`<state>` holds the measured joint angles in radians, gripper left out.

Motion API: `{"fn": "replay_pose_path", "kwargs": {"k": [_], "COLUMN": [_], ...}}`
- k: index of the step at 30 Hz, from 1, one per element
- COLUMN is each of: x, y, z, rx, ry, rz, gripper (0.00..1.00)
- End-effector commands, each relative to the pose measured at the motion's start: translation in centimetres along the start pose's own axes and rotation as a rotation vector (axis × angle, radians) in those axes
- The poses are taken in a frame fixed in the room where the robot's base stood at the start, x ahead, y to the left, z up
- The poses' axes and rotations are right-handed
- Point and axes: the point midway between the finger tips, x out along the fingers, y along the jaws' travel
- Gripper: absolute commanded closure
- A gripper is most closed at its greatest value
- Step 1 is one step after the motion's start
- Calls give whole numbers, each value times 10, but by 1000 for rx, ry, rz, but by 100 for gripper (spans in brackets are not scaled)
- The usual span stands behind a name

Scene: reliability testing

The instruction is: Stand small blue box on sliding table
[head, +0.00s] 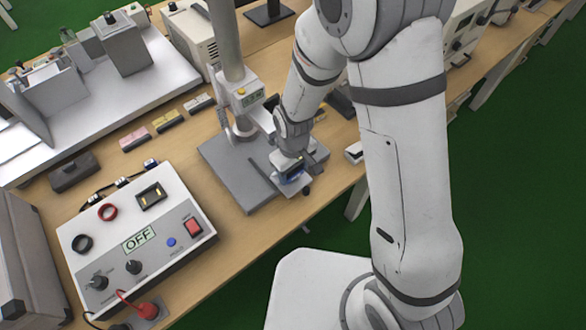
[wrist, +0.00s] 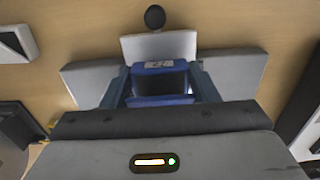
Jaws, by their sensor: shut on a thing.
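My gripper (head: 294,170) is pointed down over the front of a grey test stand. In the wrist view its fingers (wrist: 160,86) are closed on the left and right sides of the small blue box (wrist: 158,69), which has a pale label and a dark middle. A bit of blue shows under my gripper in the head view (head: 291,179). The sliding table seems to be the pale plate (wrist: 160,43) with a black knob, just beneath the box; it is mostly covered by my gripper in the head view. I cannot tell whether the box touches it.
The stand's grey base (head: 232,172) and column (head: 225,45) are close beside my gripper. A control box (head: 137,238) reading OFF stands at left. Small pink and yellow blocks (head: 134,139) lie behind it. The wooden bench edge is near, with green floor beyond.

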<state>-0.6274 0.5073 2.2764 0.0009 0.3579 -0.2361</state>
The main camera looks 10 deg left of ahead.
Motion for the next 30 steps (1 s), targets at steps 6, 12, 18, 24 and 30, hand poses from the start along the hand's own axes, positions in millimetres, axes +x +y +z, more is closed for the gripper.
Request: {"fn": "replay_pose_path", "kwargs": {"k": [6,12,18,24,30], "x": [8,8,8,8,-3], "y": [0,0,-1,-1,-1], "z": [0,0,0,0,0], "rx": [-1,-1,-2,-2,-2], "ry": [0,0,0,0,0], "rz": [0,0,0,0,0], "gripper": [68,41,25,24,24]}}
